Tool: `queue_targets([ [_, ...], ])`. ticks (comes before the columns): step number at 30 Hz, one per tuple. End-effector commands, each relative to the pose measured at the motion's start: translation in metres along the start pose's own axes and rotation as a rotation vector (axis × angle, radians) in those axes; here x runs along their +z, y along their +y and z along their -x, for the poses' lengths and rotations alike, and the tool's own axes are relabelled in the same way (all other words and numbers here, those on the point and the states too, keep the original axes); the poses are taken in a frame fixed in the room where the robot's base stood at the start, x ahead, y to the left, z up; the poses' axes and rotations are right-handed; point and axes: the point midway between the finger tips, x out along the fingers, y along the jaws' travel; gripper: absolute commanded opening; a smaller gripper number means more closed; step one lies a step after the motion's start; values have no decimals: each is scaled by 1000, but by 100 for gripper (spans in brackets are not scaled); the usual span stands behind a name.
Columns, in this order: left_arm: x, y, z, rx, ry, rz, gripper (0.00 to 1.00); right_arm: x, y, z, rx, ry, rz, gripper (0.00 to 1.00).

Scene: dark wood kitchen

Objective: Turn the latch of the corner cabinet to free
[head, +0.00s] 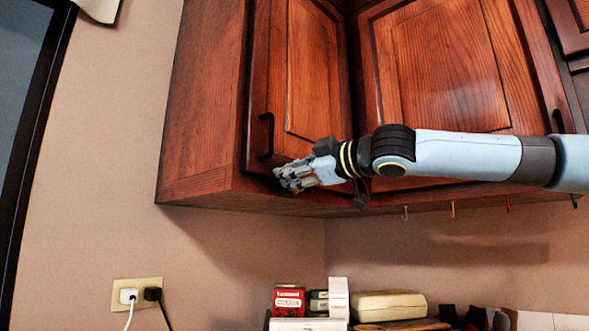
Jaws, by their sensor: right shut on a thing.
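The corner cabinet (315,75) is dark reddish wood and hangs on the wall. Its narrow door is closed and has a black vertical handle (265,136) near its left edge. My right arm comes in from the right across the cabinet front. My right gripper (285,181) is at the lower edge of this door, just below and right of the handle. Its fingers are shut on the small latch there, which they hide, so I cannot tell which way the latch is turned. My left gripper is not in view.
A wider cabinet door (430,65) is behind my right arm. Several small hooks (453,209) hang under the cabinets. Below stand a red cocoa box (288,300) and a beige case (390,305). The wall left of the cabinet is clear down to an outlet (137,293) with two plugs.

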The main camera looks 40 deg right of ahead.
Motion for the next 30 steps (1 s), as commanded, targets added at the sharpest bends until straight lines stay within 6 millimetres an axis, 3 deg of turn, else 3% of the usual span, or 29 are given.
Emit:
queue_targets([
  [18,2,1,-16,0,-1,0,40,7,-23,0,0,0,547,0],
  [30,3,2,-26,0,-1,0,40,11,-29,0,-1,0,722,0],
])
